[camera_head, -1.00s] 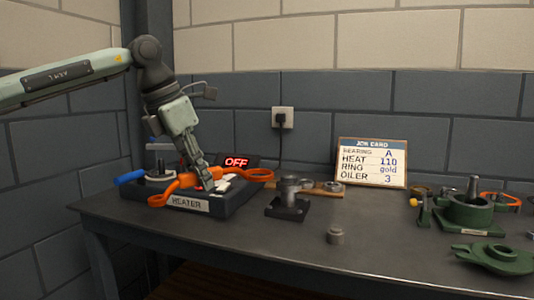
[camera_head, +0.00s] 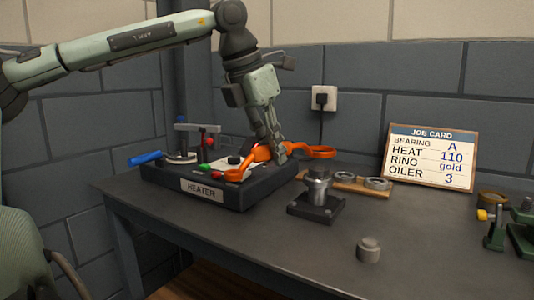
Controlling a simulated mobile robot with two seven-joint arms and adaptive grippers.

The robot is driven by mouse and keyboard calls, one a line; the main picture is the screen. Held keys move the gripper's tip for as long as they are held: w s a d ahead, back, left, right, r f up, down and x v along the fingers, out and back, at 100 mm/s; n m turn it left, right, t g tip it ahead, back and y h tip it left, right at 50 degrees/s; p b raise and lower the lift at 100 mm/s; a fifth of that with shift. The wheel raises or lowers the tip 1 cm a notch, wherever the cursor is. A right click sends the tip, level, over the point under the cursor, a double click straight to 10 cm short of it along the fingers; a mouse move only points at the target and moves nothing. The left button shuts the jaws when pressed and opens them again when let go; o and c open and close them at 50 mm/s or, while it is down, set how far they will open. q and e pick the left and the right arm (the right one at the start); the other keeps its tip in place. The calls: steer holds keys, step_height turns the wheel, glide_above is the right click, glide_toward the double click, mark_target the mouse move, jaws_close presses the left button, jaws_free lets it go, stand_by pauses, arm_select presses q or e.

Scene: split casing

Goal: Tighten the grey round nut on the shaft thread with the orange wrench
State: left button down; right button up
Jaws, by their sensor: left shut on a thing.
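My left gripper (camera_head: 277,151) is shut on the orange wrench (camera_head: 318,152), gripping it near its middle. They are over the right part of the black heater; a clear gap between wrench and heater cannot be made out. A dark square stand (camera_head: 318,208) with an upright grey metal cylinder (camera_head: 318,186) is right of the heater. A small grey round stepped piece (camera_head: 368,250) sits alone on the table near the front; I cannot tell whether it is the nut. The shaft thread cannot be made out. My right gripper is not in view.
The heater (camera_head: 202,190) has a blue handle (camera_head: 146,158) at its left. A wooden board with rings (camera_head: 362,184) lies behind the stand. The job card (camera_head: 430,158) leans at the back. Green parts (camera_head: 522,235) are cut off at the right. The front table middle is mostly clear.

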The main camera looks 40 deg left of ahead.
arm_select(q)
steer(key=w+d+f+n+y+b, duration=0.2)
steer(key=d+n+b, duration=0.3)
steer(key=d, duration=0.3)
steer(key=shift+f+n+y, duration=0.15)
steer(key=shift+n+y, duration=0.15)
steer(key=shift+n, duration=0.5)
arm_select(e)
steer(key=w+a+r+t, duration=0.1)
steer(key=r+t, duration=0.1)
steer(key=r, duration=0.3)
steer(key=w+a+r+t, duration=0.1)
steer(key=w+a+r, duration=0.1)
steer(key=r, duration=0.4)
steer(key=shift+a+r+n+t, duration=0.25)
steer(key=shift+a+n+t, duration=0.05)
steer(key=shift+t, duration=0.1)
arm_select(q)
steer(key=shift+s, duration=0.2)
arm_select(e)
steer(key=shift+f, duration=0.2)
